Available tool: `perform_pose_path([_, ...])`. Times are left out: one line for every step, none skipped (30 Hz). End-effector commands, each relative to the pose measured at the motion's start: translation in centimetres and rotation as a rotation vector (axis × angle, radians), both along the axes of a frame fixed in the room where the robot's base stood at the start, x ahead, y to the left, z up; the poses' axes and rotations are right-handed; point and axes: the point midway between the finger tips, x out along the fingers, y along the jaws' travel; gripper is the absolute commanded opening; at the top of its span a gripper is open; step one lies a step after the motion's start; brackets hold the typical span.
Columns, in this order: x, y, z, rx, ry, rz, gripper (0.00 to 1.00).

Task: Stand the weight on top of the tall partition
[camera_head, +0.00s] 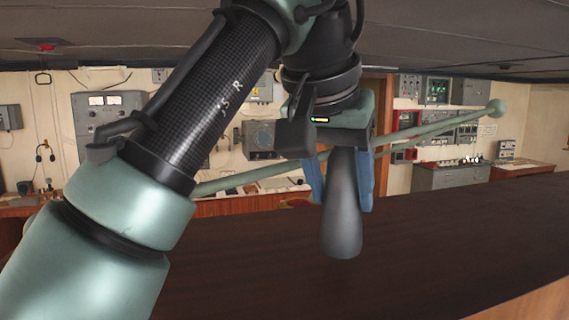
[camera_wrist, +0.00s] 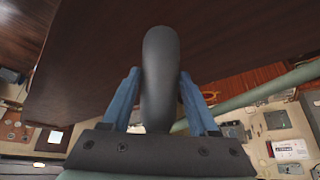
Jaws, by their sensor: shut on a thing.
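The weight (camera_head: 341,235) is a smooth dark grey piece, narrow at the top and wider and rounded at its lower end. My gripper (camera_head: 342,203) points down, with its blue fingers shut on the weight's narrow upper part. The weight hangs upright in the head view, in front of a broad dark brown wooden surface (camera_head: 450,235). I cannot tell whether this surface is the tall partition, or whether the weight touches it. In the wrist view the weight (camera_wrist: 160,75) sits between both fingers, with the brown wood (camera_wrist: 85,65) beyond it.
A long pale green bar (camera_head: 430,130) with a ball end runs behind my gripper. Consoles and grey cabinets (camera_head: 450,177) line the back wall. The brown surface looks bare, with a lighter edge (camera_head: 535,305) at lower right.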

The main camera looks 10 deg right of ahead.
Motion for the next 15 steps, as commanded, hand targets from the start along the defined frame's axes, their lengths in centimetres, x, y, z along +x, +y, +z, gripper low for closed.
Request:
perform_pose_path([0.0,0.1,-0.2,-0.004,-0.006,0.0,0.0])
perform_pose_path([0.1,0.1,-0.5,-0.004,-0.007,0.001,0.0])
perform_pose_path([0.1,0.0,-0.9,-0.005,-0.008,0.0,0.0])
perform_pose_path([0.1,0.0,-1.2,-0.005,-0.008,0.0,0.0])
perform_pose_path([0.0,0.0,-1.5,-0.005,-0.008,0.0,0.0])
perform_pose_path([0.0,0.0,-1.7,-0.005,-0.008,0.001,0.0])
perform_pose_path([0.0,0.0,-1.9,-0.006,-0.008,0.0,0.0])
perform_pose_path([0.0,0.0,-2.0,-0.006,-0.008,0.0,0.0])
perform_pose_path([0.0,0.0,-2.0,-0.007,-0.009,0.0,0.0])
perform_pose_path([0.0,0.0,-2.1,-0.007,-0.009,0.0,0.0])
perform_pose_path([0.0,0.0,-2.1,-0.007,-0.009,0.0,0.0])
perform_pose_path([0.0,0.0,-2.1,-0.007,-0.009,0.0,0.0])
perform_pose_path([0.0,0.0,-2.1,-0.007,-0.009,0.0,0.0])
perform_pose_path([0.0,0.0,-2.1,-0.007,-0.009,0.0,0.0])
perform_pose_path([0.0,0.0,-2.1,-0.007,-0.009,0.0,0.0])
